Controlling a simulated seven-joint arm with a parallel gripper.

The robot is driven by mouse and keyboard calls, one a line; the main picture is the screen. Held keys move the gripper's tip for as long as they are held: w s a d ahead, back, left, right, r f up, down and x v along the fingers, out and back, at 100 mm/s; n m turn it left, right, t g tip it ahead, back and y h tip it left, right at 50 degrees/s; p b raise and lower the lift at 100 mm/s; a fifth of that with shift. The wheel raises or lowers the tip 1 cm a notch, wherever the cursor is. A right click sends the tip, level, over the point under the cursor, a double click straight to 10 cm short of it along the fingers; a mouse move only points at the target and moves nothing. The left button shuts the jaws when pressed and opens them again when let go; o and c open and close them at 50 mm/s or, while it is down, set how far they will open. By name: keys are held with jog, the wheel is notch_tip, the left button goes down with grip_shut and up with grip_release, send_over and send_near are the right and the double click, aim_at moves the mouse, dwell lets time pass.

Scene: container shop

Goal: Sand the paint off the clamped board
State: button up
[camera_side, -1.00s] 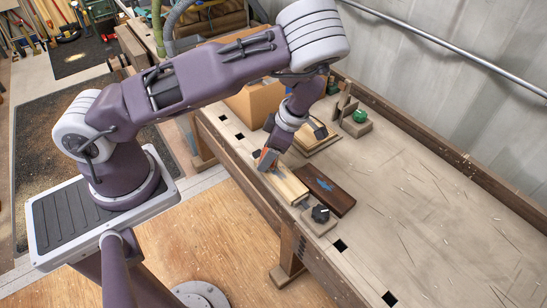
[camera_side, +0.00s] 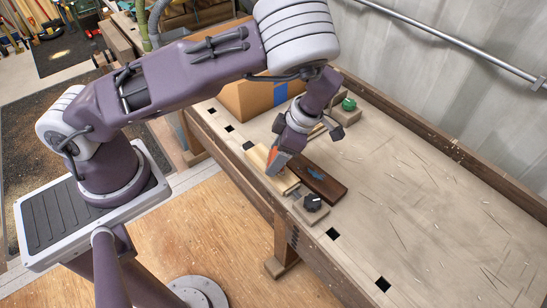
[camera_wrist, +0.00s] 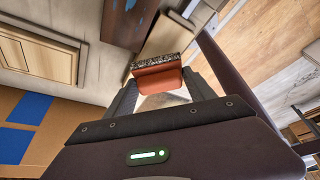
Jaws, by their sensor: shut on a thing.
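My gripper (camera_side: 283,152) is shut on an orange sanding block (camera_side: 277,163) with a speckled grey abrasive face.
A dark brown board (camera_side: 324,185) with a blue patch lies right beside the pale one. A cardboard box (camera_side: 245,100) with blue tape stands behind, and a green round object (camera_side: 348,104) sits farther back. A framed wooden panel (camera_wrist: 35,50) lies nearby. The bench's right side is clear.

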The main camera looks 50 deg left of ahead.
jog(key=shift+r, duration=2.8)
